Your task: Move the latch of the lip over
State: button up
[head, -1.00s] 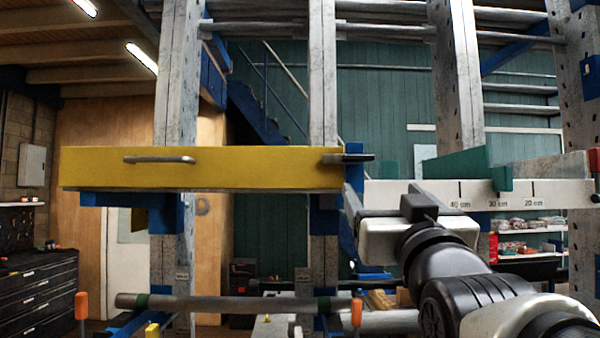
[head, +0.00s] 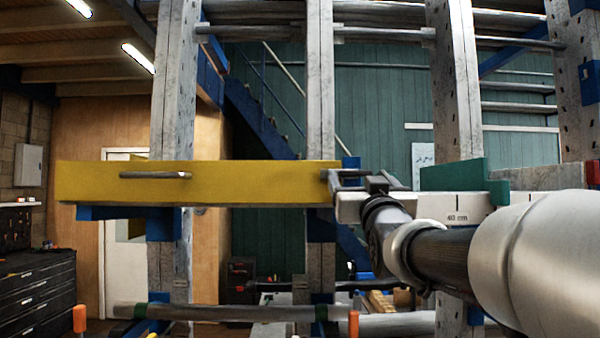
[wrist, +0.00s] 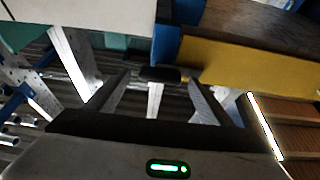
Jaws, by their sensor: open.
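The yellow lip (head: 235,183) is a long board with a grey bar handle (head: 155,175), level across the left and middle of the head view. It also shows in the wrist view (wrist: 255,65). At its right end is a blue bracket (head: 351,163). The latch (wrist: 160,74) is a small dark piece below the blue bracket in the wrist view, in line with the gap between my fingers. My gripper (wrist: 155,88) is open, one finger on each side of that gap; contact cannot be told. In the head view my gripper (head: 352,180) covers most of the latch.
Right of the bracket is a white scale board (head: 465,206) with a green wedge (head: 450,176) on it. Grey perforated posts (head: 320,90) stand behind the lip. A horizontal grey pipe (head: 230,313) runs below, with open room between it and the lip.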

jog(key=shift+w+r, duration=0.2)
jog(key=shift+w, duration=0.25)
jog(key=c, duration=1.5)
